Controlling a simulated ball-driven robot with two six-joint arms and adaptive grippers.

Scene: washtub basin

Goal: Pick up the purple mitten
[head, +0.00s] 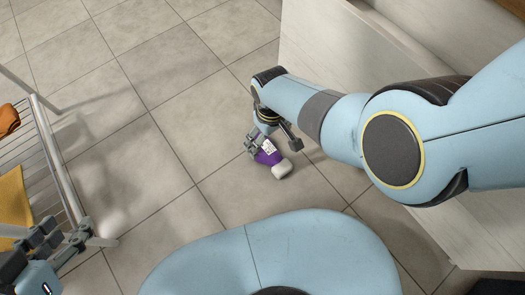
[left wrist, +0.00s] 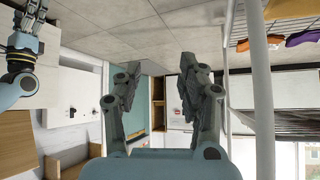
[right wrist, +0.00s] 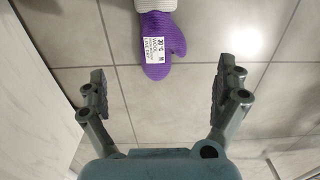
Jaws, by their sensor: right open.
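The purple mitten (head: 267,158) with a white knit cuff lies on the tiled floor in the head view, partly hidden by my right gripper (head: 273,143). In the right wrist view the mitten (right wrist: 155,32) carries a white label and its cuff is cut off by the top edge. My right gripper (right wrist: 160,88) is open and empty there, its fingers spread wider than the mitten, which appears beyond the fingertips. My left gripper (head: 62,238) is at the lower left of the head view, beside the rack. In the left wrist view it (left wrist: 158,82) is open and empty.
A metal drying rack (head: 45,150) at the left holds an orange cloth (head: 8,119) and a yellow cloth (head: 14,203). A pale panel (head: 318,45) stands behind my right arm. The floor (head: 150,120) left of the mitten is clear. A purple item (left wrist: 302,38) hangs on the rack.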

